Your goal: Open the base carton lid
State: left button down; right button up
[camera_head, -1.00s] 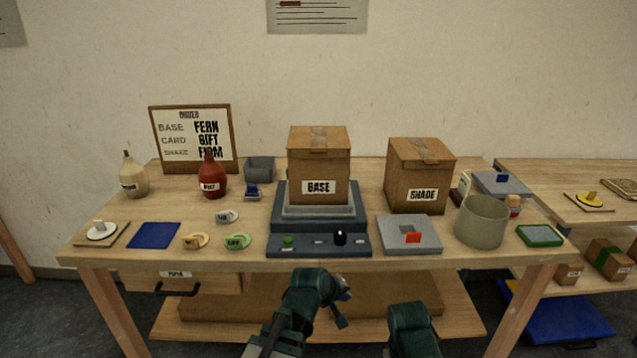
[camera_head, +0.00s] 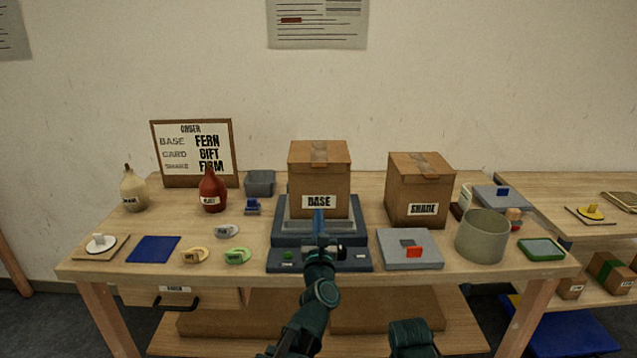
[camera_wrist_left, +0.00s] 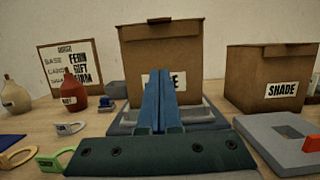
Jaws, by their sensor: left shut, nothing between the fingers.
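The base carton (camera_head: 319,180) is a brown box labelled BASE. It stands on a stepped dark grey stand (camera_head: 319,258) at the middle of the table. My left gripper (camera_head: 318,214) is shut and empty, pointing at the carton's front below the lid; I cannot tell the exact gap. My right arm shows at the bottom, but its fingers do not.
The shade carton (camera_head: 418,191) stands to the right, near a grey-green cylinder (camera_head: 482,237) and a grey plate (camera_head: 410,249) with a red piece. Two bottles, an order board (camera_head: 193,152) and small tags are on the left. Space above the cartons is clear.

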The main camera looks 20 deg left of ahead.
pick_arm(q)
jog(key=p, duration=0.3)
send_near(318, 173)
jog(key=w, duration=0.2)
jog(key=w+a, duration=0.1)
jog(key=w, duration=0.2)
jog(key=shift+w+a+f, duration=0.2)
jog(key=shift+w+f, duration=0.15)
jog(key=shift+f, duration=0.05)
jog(key=shift+s+r+p, duration=0.25)
jog(key=shift+r+p, duration=0.75)
jog(key=shift+r, duration=0.15)
jog(key=shift+r+p, duration=0.7)
jog(key=shift+r, duration=0.05)
